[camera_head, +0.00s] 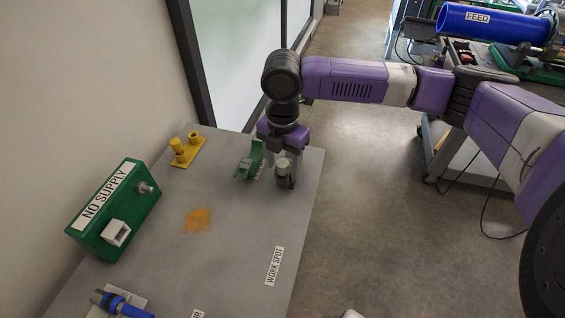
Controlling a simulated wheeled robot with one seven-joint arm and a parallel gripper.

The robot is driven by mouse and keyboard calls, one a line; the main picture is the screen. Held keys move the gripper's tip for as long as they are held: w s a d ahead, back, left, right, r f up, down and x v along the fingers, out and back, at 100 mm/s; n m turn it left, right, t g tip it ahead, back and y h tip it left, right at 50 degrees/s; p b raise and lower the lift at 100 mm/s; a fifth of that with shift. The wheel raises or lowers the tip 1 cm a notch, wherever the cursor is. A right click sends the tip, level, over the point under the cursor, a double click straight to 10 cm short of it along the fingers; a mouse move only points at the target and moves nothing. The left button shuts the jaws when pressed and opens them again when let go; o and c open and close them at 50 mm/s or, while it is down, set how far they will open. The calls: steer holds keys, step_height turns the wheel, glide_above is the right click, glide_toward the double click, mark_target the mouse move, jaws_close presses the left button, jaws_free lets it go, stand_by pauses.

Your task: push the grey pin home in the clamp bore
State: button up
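A green curved clamp (253,155) stands near the far end of the grey bench. A small grey piece (244,163) shows against its left side; it may be the grey pin, but it is too small to be sure how deep it sits. My gripper (286,176) points down just right of the clamp, close to the bench's right edge. A grey upright cylinder with a pale top (282,170) shows at the gripper; I cannot tell whether it is held or stands in front. The fingertips are mostly hidden, and so is the clamp's bore.
A green box marked NO SUPPLY (112,210) stands at the left by the wall. Yellow fittings (186,149) are behind it. An orange patch (198,220) marks the bench. A blue part (120,303) lies at the front left. The bench around the WORK SPOT label (274,266) is clear.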

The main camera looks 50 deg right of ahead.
steer(key=shift+r+b, duration=0.65)
steer(key=shift+r, duration=3.25)
